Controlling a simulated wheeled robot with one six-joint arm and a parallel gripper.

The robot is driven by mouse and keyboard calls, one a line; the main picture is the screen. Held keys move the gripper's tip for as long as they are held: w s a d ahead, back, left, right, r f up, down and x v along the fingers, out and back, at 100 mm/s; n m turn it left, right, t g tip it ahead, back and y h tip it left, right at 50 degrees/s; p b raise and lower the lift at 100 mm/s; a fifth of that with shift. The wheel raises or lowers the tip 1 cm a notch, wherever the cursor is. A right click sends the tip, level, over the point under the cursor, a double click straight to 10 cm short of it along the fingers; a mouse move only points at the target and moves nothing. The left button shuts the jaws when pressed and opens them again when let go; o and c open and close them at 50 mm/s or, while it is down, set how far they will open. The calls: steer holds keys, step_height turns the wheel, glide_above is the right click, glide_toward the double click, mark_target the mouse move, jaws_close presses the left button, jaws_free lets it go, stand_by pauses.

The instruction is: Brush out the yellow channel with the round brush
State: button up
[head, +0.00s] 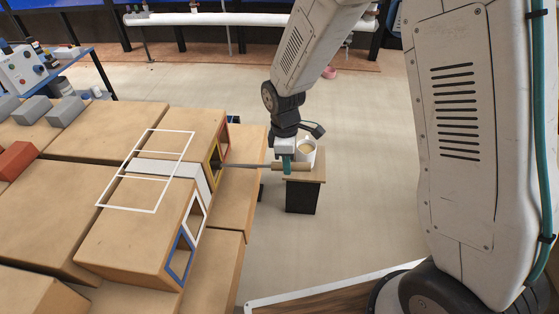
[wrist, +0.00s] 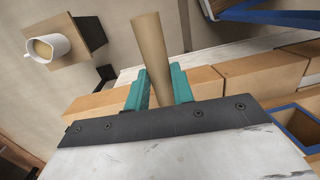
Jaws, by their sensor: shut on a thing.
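My gripper (head: 287,161) is shut on the wooden handle (head: 303,167) of the round brush, to the right of the bricks. The brush lies about level, and its thin grey rod (head: 248,165) runs left to the yellow-rimmed channel mouth (head: 210,172). The bristle end is not clear; I cannot tell how far it is inside. In the wrist view the teal fingers (wrist: 159,88) hold the wooden handle (wrist: 150,48) between them.
Red (head: 226,138), white (head: 194,216) and blue (head: 181,258) rimmed openings sit beside the yellow one. A white outline frame (head: 126,208) lies over the bricks. A white mug (head: 306,155) stands on a small stand (head: 314,172) close behind the gripper. Open floor lies right.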

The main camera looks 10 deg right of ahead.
steer(key=shift+s+d, duration=0.25)
steer(key=shift+d, duration=0.55)
steer(key=shift+s+d, duration=0.25)
steer(key=shift+d, duration=0.55)
steer(key=shift+a, duration=0.1)
steer(key=shift+w+a, duration=0.45)
steer(key=shift+a, duration=0.85)
steer(key=shift+w+a, duration=0.4)
steer(key=shift+a, duration=0.95)
steer(key=shift+w+a, duration=0.45)
steer(key=shift+a, duration=0.85)
steer(key=shift+d, duration=0.15)
steer(key=shift+s+d+r, duration=0.1)
steer(key=shift+s+d, duration=0.35)
steer(key=shift+d, duration=0.85)
steer(key=shift+s+d+f, duration=0.1)
steer(key=shift+s+d, duration=0.3)
steer(key=shift+d, duration=0.9)
steer(key=shift+s+d+r, duration=0.1)
steer(key=shift+s+d, duration=0.35)
steer(key=shift+d, duration=0.85)
steer(key=shift+w+a, duration=0.45)
steer(key=shift+a, duration=0.9)
steer(key=shift+w+a, duration=0.4)
steer(key=shift+a, duration=0.95)
steer(key=shift+w+a, duration=0.45)
steer(key=shift+a, duration=0.9)
